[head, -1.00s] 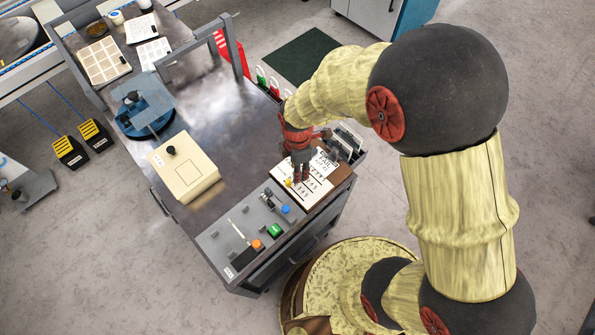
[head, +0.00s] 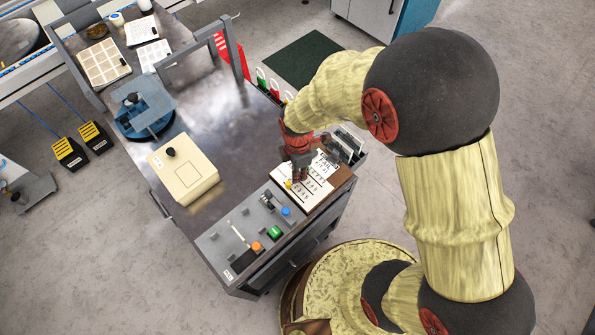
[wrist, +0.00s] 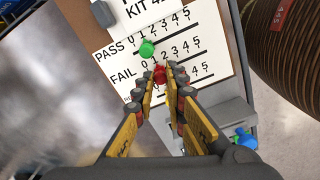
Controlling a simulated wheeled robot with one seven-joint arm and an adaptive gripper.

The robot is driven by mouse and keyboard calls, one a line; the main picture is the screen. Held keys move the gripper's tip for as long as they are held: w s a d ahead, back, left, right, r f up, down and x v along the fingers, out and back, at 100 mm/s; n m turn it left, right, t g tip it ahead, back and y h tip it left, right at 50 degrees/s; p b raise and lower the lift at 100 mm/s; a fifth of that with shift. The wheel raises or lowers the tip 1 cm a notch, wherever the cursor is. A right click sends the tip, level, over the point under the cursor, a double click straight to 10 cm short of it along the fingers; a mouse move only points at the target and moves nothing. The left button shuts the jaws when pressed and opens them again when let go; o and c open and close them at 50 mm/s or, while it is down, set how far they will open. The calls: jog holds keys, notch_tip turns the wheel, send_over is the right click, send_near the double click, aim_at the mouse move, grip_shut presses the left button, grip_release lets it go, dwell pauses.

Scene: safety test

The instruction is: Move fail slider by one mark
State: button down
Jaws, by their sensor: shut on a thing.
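The white tally board (wrist: 205,62) has PASS and FAIL rows numbered 0 to 5; it also shows in the head view (head: 319,187) at the bench's near right corner. The red fail slider (wrist: 160,74) stands on the FAIL row, about below the 1. My gripper (wrist: 160,80) is shut on it, with a fingertip at each side; in the head view my gripper (head: 299,175) reaches down onto the board. The green pass slider (wrist: 147,48) stands just beyond, about below the 1 of its row. My fingers hide much of the lowest row.
A yellow knob (head: 289,184) sits at the board's left edge. Beside the board is a grey control panel (head: 219,243) with a blue knob (head: 286,211), a green button (head: 275,232) and an orange button (head: 257,246). A cream box (head: 187,176) stands on the bench.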

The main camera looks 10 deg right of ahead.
aim_at(301, 183)
dwell(0.7)
jog(key=shift+s+d+p, duration=0.5)
jog(key=shift+s+p, duration=0.2)
jog(key=c, duration=1.8)
grip_release()
jog(key=shift+r, duration=0.1)
notch_tip(301, 183, up, 12)
jog(key=shift+f, duration=0.1)
